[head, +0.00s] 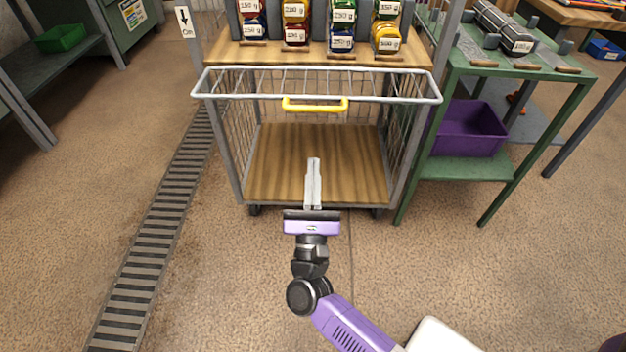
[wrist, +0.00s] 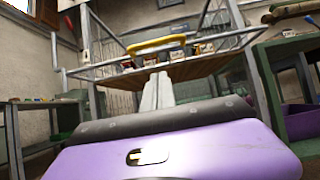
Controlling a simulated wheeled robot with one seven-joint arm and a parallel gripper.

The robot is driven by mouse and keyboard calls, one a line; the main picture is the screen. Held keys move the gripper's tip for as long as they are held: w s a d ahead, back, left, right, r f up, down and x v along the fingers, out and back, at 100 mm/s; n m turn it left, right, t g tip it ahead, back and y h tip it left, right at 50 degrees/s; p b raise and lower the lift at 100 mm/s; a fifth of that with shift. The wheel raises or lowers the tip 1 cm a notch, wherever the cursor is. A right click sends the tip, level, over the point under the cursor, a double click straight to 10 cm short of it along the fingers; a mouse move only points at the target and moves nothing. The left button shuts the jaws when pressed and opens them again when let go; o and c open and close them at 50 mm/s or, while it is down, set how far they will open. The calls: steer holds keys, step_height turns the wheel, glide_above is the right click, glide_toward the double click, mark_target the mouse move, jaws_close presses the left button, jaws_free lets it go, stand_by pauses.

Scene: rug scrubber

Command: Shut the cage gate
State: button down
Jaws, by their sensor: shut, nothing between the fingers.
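The cage gate (head: 250,97) is a grey wire frame at the top front of the wheeled cage (head: 232,165). It juts outward from below the upper shelf, and the cage front beneath it is open. A yellow handle (head: 315,105) sits on the gate's front bar. It also shows in the wrist view (wrist: 156,45), above and beyond my fingertips. My gripper (head: 313,162) is shut and empty. In the head view it lies below the handle, in front of the open cage; the fingers appear apart from the gate.
Labelled jars (head: 342,38) stand on the upper shelf. A green workbench (head: 470,168) with a purple bin (head: 468,130) stands close on the right. A floor grate (head: 160,220) runs along the left. The floor before the cage is clear.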

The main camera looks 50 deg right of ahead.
steer(key=w+d+r, duration=0.3)
steer(key=d+r, duration=0.1)
steer(key=r, duration=0.3)
steer(key=shift+w, duration=0.15)
steer(key=shift+d, duration=0.1)
steer(key=shift+r, duration=0.1)
